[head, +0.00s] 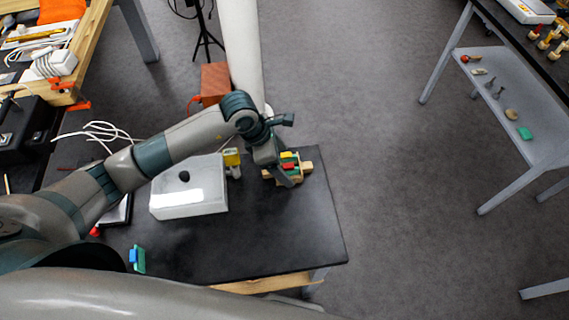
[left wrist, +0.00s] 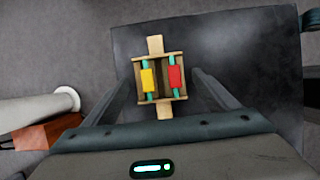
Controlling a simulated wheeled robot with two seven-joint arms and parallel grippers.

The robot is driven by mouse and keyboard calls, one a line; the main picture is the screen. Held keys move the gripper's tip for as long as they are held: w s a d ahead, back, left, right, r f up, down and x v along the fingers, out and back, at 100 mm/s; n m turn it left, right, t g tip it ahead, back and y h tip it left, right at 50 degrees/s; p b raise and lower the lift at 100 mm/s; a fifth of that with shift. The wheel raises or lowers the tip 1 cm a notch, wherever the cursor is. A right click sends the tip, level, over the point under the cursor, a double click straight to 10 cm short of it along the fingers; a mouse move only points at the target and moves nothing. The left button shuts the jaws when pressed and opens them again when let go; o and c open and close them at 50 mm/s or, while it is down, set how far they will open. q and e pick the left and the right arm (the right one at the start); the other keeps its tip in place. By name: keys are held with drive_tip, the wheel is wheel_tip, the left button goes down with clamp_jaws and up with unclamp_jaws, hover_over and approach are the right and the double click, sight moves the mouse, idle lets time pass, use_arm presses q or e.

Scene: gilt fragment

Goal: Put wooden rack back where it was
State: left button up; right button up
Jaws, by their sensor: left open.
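The wooden rack (head: 306,167) stands on the dark table near its far right corner. It is a small light-wood frame with a handle at each end. It holds a yellow and a red block on green pieces, seen from above in the left wrist view (left wrist: 165,112). My left gripper (head: 283,176) is over the rack and hides part of it in the head view. In the left wrist view its open fingers (left wrist: 160,80) lie on either side of the rack; I cannot tell whether they touch it. My right gripper is not in view.
The dark table (head: 290,235) is clear in front of the rack. A white box (head: 188,200) and a yellow object (head: 232,157) stand to its left, and a teal-blue item (head: 137,259) near the front. A white column (head: 243,50) and reddish block (head: 214,80) are behind.

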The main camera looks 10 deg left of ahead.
use_arm(q)
drive_tip(key=b+v, duration=0.4)
drive_tip(key=v, duration=0.6)
drive_tip(key=shift+a+r, duration=0.25)
drive_tip(key=shift+r, duration=0.05)
drive_tip(key=shift+r, duration=0.1)
